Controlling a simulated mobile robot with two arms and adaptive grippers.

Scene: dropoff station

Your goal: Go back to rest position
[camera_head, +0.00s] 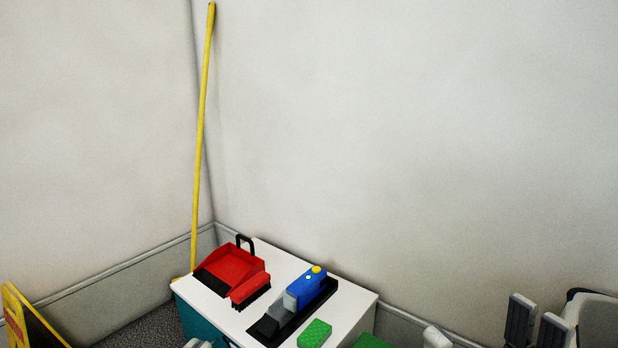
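My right gripper (537,318) is at the lower right, raised in front of the pale wall. Its two grey fingers point up with a gap between them, and nothing shows in that gap. My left gripper cannot be made out. Only small pale parts, probably mine, show at the bottom edge left and right of the cabinet.
A white-topped cabinet (340,304) in the corner bears a red dustpan (232,266), a brush (250,289), a blue handheld vacuum (307,288) and a green sponge (314,334). A yellow pole (201,130) leans in the corner. A yellow sign (15,318) stands lower left.

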